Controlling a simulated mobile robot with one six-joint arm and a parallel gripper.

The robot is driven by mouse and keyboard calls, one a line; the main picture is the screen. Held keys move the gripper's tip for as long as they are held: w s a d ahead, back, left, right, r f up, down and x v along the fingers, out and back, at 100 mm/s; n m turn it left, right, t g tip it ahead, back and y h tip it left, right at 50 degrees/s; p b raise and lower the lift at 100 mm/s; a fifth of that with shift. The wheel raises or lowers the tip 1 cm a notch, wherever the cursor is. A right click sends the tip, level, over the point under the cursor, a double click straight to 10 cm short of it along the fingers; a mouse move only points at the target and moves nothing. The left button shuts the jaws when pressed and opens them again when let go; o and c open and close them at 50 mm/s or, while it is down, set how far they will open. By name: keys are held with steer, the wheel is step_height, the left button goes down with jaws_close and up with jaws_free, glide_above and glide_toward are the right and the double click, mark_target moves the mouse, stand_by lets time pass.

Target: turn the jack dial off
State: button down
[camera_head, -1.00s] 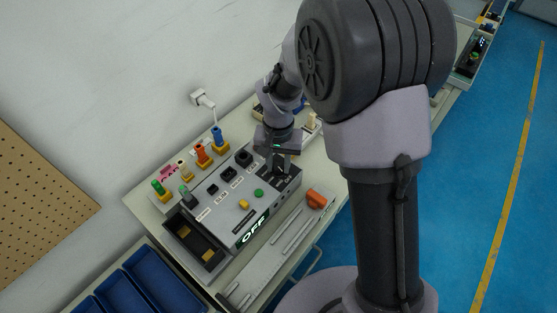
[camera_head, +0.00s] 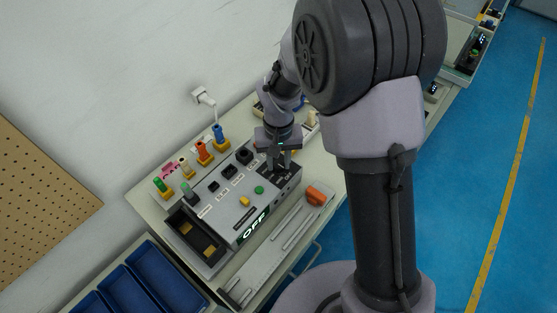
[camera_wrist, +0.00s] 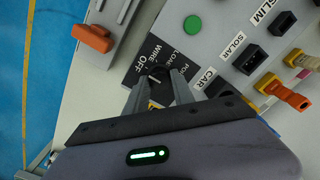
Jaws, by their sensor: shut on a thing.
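The grey box (camera_head: 225,205) on the bench has a black label plate (camera_wrist: 150,62) with white words, some cut off, including "OFF" and "WIRE". The dark jack dial (camera_wrist: 159,71) sits on this plate, between my fingertips in the wrist view. My gripper (camera_wrist: 160,82) is shut on the dial; it also shows in the head view (camera_head: 279,166), reaching down at the box's right end. In the head view the dial is mostly hidden by the fingers. A lit display (camera_head: 254,224) on the box front reads "OFF".
A green button (camera_head: 259,190), a yellow button (camera_head: 244,202) and black sockets (camera_head: 243,156) are on the box top. Coloured plugs (camera_head: 204,153) stand behind it. An orange-handled tool (camera_head: 316,197) lies in front. Blue bins (camera_head: 140,285) stand at lower left.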

mark_target(279, 164)
steer(key=c, duration=1.1)
jaws_free()
steer(key=shift+o, duration=0.2)
step_height(279, 164, up, 18)
steer(key=p, duration=0.6)
steer(key=shift+f, duration=0.25)
steer(key=s+d+r+m+t+y+b, duration=0.1)
steer(key=s+d+r+m+t+b, duration=0.1)
steer(key=s, duration=0.7)
steer(key=s+d+r+m+t+y+b, duration=0.1)
steer(key=s+b, duration=0.4)
steer(key=s, duration=0.5)
steer(key=d+r+m+t, duration=0.1)
steer(key=d+t, duration=0.1)
steer(key=shift+s+d+r+m+t, duration=0.2)
steer(key=shift+d+r+m+t, duration=0.1)
steer(key=shift+r+t, duration=0.1)
